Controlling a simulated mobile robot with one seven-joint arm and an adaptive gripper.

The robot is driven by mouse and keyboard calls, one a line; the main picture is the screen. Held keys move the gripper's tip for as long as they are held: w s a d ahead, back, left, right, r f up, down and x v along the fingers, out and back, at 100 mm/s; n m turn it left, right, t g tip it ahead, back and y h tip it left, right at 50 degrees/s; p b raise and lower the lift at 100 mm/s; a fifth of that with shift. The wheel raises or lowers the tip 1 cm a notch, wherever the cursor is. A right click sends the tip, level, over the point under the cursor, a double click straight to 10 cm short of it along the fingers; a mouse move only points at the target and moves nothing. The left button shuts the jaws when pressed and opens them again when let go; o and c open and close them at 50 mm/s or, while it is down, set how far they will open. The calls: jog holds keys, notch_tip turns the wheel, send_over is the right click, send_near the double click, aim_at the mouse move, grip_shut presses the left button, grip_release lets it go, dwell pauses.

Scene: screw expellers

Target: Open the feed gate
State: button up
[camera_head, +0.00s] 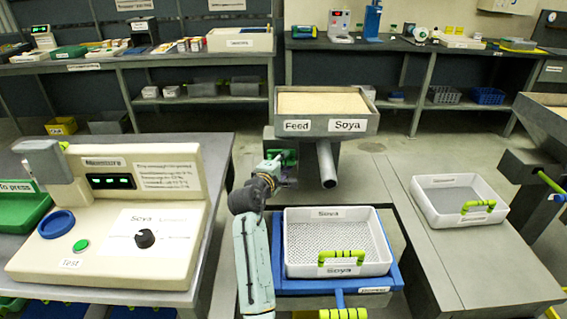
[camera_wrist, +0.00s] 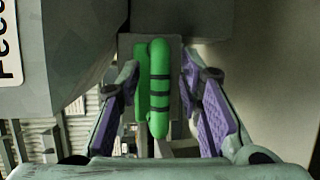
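The feed hopper (camera_head: 327,103), labelled "Feed" and "Soya", stands behind the sieve tray and holds pale material. A green handle (camera_head: 288,158), which looks like the feed gate's handle, sits low on its left side. In the wrist view the handle (camera_wrist: 158,90) is an upright rounded green bar with dark bands, in front of a grey plate (camera_wrist: 177,85). My gripper (camera_wrist: 160,72) is open, with one purple-padded finger on each side of the bar and gaps showing on both sides. In the head view my gripper (camera_head: 272,163) is at the handle, partly hidden by my wrist.
A grey spout (camera_head: 326,165) sticks out below the hopper, right of my gripper. A white sieve tray (camera_head: 300,262) sits in a blue frame (camera_head: 396,278) in front. A moisture tester (camera_head: 110,245) stands left. Another white tray (camera_head: 425,205) is on the right bench.

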jog(key=shift+c, duration=0.6)
grip_shut()
